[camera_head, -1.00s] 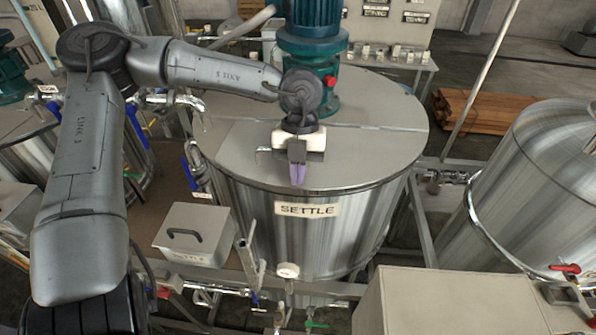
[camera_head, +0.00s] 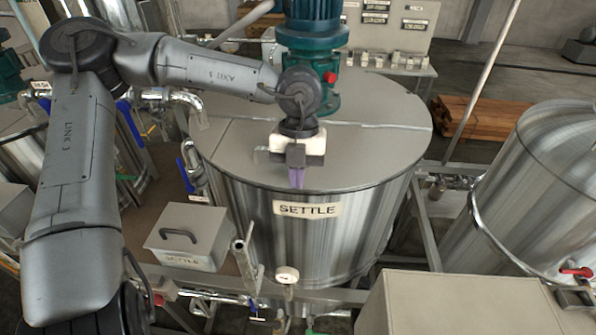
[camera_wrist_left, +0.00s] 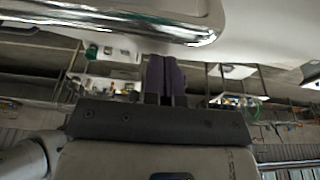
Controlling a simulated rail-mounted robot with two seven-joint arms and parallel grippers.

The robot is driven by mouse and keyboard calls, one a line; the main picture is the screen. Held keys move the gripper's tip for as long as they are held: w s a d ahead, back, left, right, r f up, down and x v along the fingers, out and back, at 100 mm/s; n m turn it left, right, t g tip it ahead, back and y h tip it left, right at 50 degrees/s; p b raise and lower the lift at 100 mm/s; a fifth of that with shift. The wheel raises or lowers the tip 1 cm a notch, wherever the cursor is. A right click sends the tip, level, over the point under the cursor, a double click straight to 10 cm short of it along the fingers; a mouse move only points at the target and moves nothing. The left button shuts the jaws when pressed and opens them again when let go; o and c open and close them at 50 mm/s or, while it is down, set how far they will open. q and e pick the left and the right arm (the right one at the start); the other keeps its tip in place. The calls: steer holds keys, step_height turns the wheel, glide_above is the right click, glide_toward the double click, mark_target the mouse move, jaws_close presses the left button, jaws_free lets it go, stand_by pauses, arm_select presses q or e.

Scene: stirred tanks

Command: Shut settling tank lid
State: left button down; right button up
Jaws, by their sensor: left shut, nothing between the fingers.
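The settling tank (camera_head: 345,225) is a steel drum with a SETTLE label (camera_head: 308,209) in the middle of the head view. Its front lid half (camera_head: 235,150) lies flat, or very nearly flat, across the top, with a seam behind it. My right gripper is out of view.
A green motor (camera_head: 312,60) stands on the back of the tank top. A grey SETTLE box (camera_head: 188,237) is at front left, with pipes and a gauge (camera_head: 287,275) near it. Another steel tank (camera_head: 530,195) and a beige box (camera_head: 450,305) are at the right.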

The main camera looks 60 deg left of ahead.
arm_select(q)
steer(key=v, duration=0.1)
steer(key=p+v, duration=0.1)
steer(key=v, duration=0.2)
steer(key=shift+s+d+r, duration=0.1)
steer(key=shift+s+d, duration=0.15)
steer(key=shift+d, duration=0.15)
steer(key=b+v, duration=0.2)
steer(key=v, duration=0.7)
steer(key=shift+r+b, duration=0.3)
steer(key=shift+w+a, duration=0.1)
steer(key=shift+a, duration=0.05)
